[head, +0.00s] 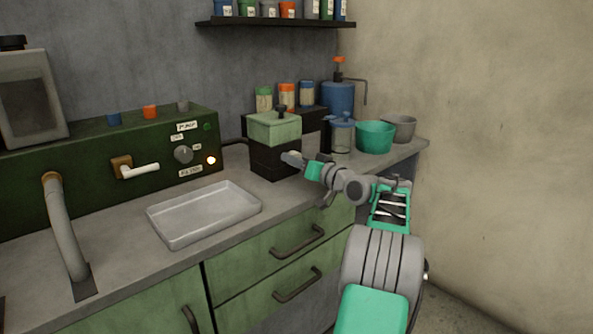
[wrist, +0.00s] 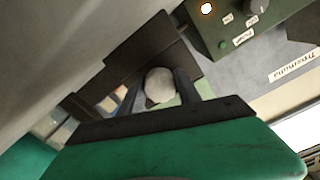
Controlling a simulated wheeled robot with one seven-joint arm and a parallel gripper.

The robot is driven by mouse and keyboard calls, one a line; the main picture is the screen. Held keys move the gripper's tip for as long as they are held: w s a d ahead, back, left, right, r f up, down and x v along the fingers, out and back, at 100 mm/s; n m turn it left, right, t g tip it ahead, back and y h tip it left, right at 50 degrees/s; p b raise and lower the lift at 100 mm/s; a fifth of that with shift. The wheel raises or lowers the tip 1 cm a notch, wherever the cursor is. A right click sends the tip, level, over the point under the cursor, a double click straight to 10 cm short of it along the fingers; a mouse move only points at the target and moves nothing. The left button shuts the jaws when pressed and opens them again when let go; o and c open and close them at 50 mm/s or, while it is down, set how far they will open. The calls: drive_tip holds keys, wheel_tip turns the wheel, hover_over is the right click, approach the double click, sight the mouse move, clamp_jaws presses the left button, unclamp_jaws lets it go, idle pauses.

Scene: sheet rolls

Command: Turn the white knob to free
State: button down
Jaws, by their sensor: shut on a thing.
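The white knob (wrist: 158,85) is round and pale, and shows in the wrist view between my two dark fingers. It sits against the dark box with a green lid (head: 274,127) on the counter. My gripper (head: 292,159) reaches the right front side of this box from the right, in the head view. The fingers are shut on the knob, one on each side. In the head view the knob cannot be told apart from my fingertips. No pointer or free marking on the knob can be made out.
A green control panel (head: 205,143) with a grey dial and lit lamp stands left of the box. A white tray (head: 204,213) lies in front. A jar (head: 342,137), a green bowl (head: 375,137) and a grey cup (head: 404,128) stand close on the right.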

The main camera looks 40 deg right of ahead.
drive_tip(key=shift+f+n+b, duration=0.15)
drive_tip(key=shift+n+b, duration=1.4)
drive_tip(key=shift+n, duration=0.35)
drive_tip(key=c, duration=0.9)
unclamp_jaws()
drive_tip(key=shift+o, duration=0.2)
drive_tip(key=s, duration=0.3)
drive_tip(key=s+p, duration=0.1)
drive_tip(key=s, duration=0.3)
drive_tip(key=shift+s+d+r, duration=0.15)
drive_tip(key=shift+s+r, duration=0.05)
drive_tip(key=shift+s+f, duration=0.1)
drive_tip(key=shift+s, duration=0.1)
drive_tip(key=shift+s, duration=0.1)
